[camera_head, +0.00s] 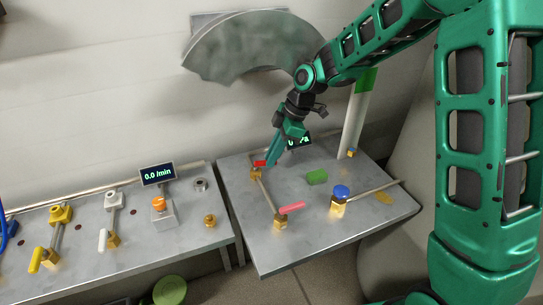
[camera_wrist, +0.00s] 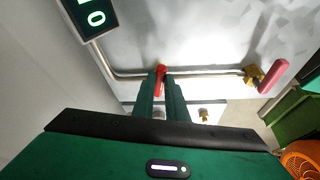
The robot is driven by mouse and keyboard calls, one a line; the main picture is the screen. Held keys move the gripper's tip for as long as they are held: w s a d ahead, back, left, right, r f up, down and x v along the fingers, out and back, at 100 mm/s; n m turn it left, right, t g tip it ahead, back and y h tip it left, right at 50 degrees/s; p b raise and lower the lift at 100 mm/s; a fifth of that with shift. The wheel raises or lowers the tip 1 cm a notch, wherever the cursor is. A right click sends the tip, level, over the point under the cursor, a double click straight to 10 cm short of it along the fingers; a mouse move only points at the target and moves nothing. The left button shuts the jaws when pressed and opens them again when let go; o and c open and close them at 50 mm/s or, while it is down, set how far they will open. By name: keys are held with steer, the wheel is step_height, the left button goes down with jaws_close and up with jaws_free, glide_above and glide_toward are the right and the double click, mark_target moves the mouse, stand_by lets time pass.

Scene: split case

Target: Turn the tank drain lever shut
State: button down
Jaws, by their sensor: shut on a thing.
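A small red lever (camera_head: 260,163) sits on a brass valve (camera_head: 255,174) at the back left of the right-hand metal table. My gripper (camera_head: 269,164) points down at it and is shut on it. In the wrist view the red lever (camera_wrist: 161,69) shows between my two fingertips (camera_wrist: 163,78), which partly hide it. A second, pinkish-red lever (camera_head: 291,207) sits on a brass valve nearer the front, joined to the first by a pipe; this lever also shows in the wrist view (camera_wrist: 273,76). I see no label telling which lever is the tank drain.
A blue-knobbed valve (camera_head: 341,191) and a green piece (camera_head: 317,177) are on the same table. A white and green column (camera_head: 354,120) stands behind. A dark display (camera_head: 300,142) is partly hidden by my arm. The left bench (camera_head: 130,256) carries yellow and white levers and a display reading 0.0 l/min (camera_head: 157,174).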

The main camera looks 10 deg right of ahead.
steer(key=shift+w+d, duration=0.1)
steer(key=shift+d, duration=0.1)
steer(key=c, duration=1.8)
jaws_free()
steer(key=shift+o, duration=0.2)
steer(key=shift+a, duration=0.1)
steer(key=v, duration=1)
steer(key=shift+d+r, duration=0.25)
steer(key=shift+r, duration=0.05)
